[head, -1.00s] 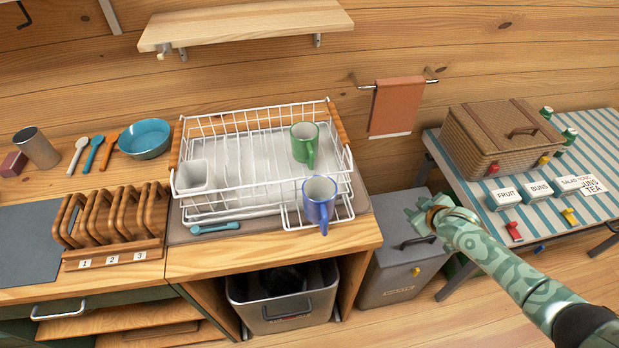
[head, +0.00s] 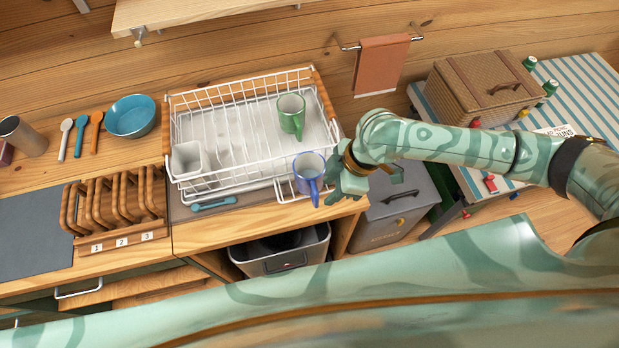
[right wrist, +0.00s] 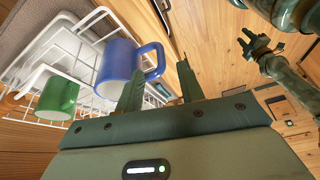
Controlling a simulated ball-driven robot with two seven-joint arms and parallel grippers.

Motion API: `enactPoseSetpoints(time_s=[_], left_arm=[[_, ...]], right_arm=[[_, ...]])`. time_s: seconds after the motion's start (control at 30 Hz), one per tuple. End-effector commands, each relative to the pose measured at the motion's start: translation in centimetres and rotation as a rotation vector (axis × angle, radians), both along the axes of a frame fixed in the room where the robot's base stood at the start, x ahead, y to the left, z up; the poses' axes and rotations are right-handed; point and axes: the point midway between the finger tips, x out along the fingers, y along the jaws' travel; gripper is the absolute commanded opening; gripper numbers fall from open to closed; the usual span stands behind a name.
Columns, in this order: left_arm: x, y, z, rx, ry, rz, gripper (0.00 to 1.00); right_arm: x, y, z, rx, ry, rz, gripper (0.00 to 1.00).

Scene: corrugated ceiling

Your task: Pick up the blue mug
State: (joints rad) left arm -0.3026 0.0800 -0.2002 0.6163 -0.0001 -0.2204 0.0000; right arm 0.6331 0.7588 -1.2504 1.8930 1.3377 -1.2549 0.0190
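The blue mug (head: 308,168) stands upright at the front right corner of the white dish rack (head: 240,95), its handle toward the front right. In the right wrist view the blue mug (right wrist: 120,72) is just past the fingers, its handle showing between them. My right gripper (head: 330,184) is close beside the mug on its right; in the right wrist view the gripper (right wrist: 160,72) is open and empty. My left gripper is out of the head view; a teal gripper, apparently my left one (right wrist: 247,43), shows small and with fingers apart in the right wrist view.
A green mug (head: 291,116) and a white cup (head: 187,159) are in the rack. A teal utensil (head: 214,204) lies in front of it. A wooden slotted holder (head: 115,208) stands left. A grey bin (head: 395,205) is below right.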

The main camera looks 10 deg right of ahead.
Motion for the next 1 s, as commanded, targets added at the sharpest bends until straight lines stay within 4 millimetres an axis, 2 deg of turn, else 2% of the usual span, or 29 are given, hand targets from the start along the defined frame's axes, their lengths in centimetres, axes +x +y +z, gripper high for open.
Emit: enactPoseSetpoints(time_s=[0.03,0.27,0.5,0.8,0.93,1.0], left_arm=[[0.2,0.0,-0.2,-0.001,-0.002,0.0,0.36],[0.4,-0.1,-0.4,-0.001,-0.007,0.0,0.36],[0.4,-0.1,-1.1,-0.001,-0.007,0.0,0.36],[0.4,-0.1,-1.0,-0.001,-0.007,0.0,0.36],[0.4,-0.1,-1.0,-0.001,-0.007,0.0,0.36],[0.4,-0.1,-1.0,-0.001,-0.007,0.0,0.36]], right_arm=[[0.0,0.3,-0.8,0.001,0.001,-0.002,0.38],[0.2,1.1,-2.6,0.001,0.0,-0.001,0.38],[0.3,2.5,-6.2,0.001,0.001,-0.002,0.38],[0.4,2.8,-6.7,0.001,-0.002,-0.001,0.38],[0.4,2.8,-6.7,0.001,-0.002,-0.002,0.02],[0.4,2.7,-6.6,0.001,-0.002,-0.002,0.0]])
